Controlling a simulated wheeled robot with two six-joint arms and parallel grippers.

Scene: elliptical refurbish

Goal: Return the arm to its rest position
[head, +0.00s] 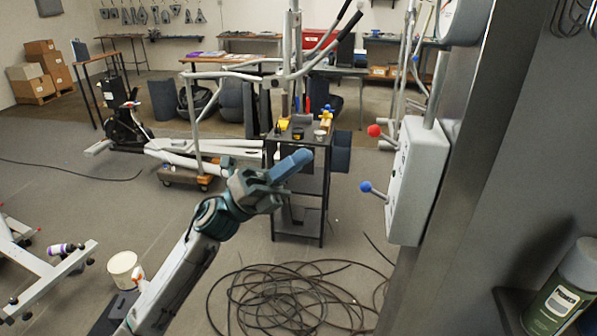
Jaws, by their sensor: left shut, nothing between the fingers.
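My left arm (178,278) comes in from the lower left and reaches up toward the middle of the head view. My left gripper (287,170) is at its end, shut and empty, with its blue-grey tip pointing up and right. It shows in front of the dark tool cart (318,187); I cannot tell how far apart they are. My right gripper is not in view.
A white control box (412,180) with a red knob (374,131) and a blue knob (365,187) is on the right, beside a metal post (470,150). Coiled black cable (290,298) lies on the floor. A white bucket (124,270) stands left of my arm.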

